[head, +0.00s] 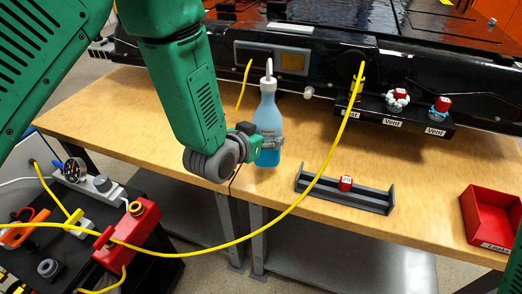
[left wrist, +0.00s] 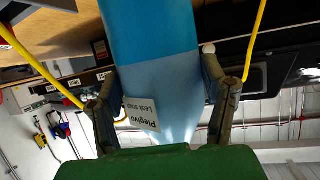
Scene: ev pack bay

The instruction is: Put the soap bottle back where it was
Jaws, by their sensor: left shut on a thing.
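My left gripper (head: 269,141) is shut around the bottle's lower half. My right gripper is not in view.
The wooden bench (head: 420,190) has clear room right of the bottle. A red bin (head: 490,215) stands at the right. A yellow cable (head: 322,170) arcs across the front. A black pack (head: 340,70) stands behind.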

